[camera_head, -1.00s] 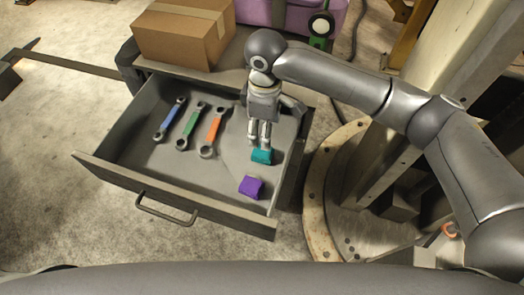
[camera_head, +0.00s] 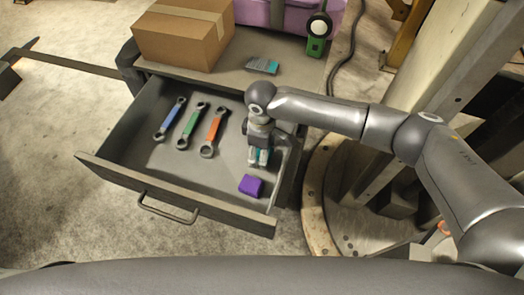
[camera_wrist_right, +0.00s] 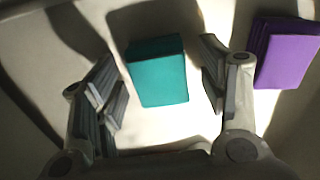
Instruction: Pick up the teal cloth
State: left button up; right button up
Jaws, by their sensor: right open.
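The teal cloth (camera_wrist_right: 160,75) is a small folded block lying on the drawer floor; it shows between my open fingers in the right wrist view. In the head view the teal cloth (camera_head: 264,155) is partly hidden by my right gripper (camera_head: 259,160), which points down over it inside the drawer. In the right wrist view the right gripper (camera_wrist_right: 165,95) has a finger on each side of the cloth, with gaps, and holds nothing. I cannot tell how far above the floor the fingertips are. My left gripper is not in view.
A purple folded cloth (camera_head: 251,186) lies close by in the open drawer (camera_head: 180,205). Blue, green and orange wrenches (camera_head: 214,132) lie to the left. A cardboard box (camera_head: 183,35) and a small grey-and-teal item (camera_head: 263,66) sit on the top behind. The drawer's right wall is near my gripper.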

jog(key=shift+c, duration=0.3)
jog(key=c, duration=1)
jog(key=shift+c, duration=0.2)
jog(key=shift+r, duration=0.15)
jog(key=shift+r, duration=0.25)
notch_tip(320, 180, up, 2)
jog(key=shift+w+r, duration=0.1)
jog(key=shift+r, duration=0.05)
jog(key=s+a+r+b, duration=0.2)
jog(key=s+a+r, duration=0.7)
jog(key=s+r, duration=0.1)
jog(key=shift+s+a+b, duration=0.2)
jog(key=shift+s+b, duration=0.1)
jog(key=shift+b, duration=0.05)
